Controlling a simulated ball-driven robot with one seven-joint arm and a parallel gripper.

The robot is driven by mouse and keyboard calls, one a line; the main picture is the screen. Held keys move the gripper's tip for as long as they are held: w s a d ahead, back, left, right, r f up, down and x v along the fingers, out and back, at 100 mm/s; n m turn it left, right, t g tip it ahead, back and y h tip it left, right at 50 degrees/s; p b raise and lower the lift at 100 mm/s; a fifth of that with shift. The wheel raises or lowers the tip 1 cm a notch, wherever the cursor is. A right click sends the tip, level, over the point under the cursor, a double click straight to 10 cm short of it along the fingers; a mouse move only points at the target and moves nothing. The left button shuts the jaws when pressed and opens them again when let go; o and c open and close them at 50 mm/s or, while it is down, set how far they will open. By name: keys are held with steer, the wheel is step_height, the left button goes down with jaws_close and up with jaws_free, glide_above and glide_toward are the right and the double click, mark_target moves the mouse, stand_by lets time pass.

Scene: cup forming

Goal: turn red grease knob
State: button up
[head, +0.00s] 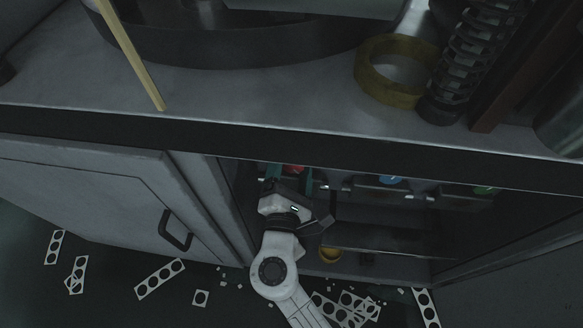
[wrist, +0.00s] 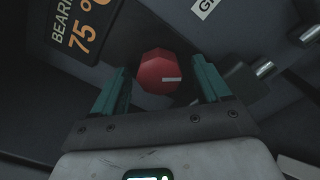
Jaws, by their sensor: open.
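The red grease knob (wrist: 161,73) is a faceted red knob with a white line on its face. In the wrist view it sits beyond and between the two teal fingers, with gaps on both sides. In the head view only a small part of the red knob (head: 294,168) shows above my gripper. My gripper (wrist: 160,92) is open and empty, pointing at the knob inside the dark cabinet opening. It also shows in the head view (head: 287,180), where my own wrist hides much of it.
A blue knob (head: 391,180) and a green knob (head: 485,190) sit to the right in the same cabinet. A yellow round part (head: 330,254) is lower down. A black label reading 75 (wrist: 84,30) is left of the knob. A cabinet door (head: 90,195) with a handle is at left.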

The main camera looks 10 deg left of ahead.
steer(key=shift+c, duration=0.4)
steer(key=c, duration=1)
steer(key=shift+o, duration=0.2)
steer(key=shift+m+b, duration=0.3)
steer(key=shift+b, duration=0.05)
steer(key=m+b, duration=0.3)
steer(key=shift+f, duration=0.2)
steer(key=m+b, duration=0.3)
steer(key=m, duration=0.1)
steer(key=shift+r+b, duration=0.15)
steer(key=shift+b, duration=0.2)
steer(key=shift+m, duration=0.4)
steer(key=o, duration=1)
steer(key=shift+r, duration=0.1)
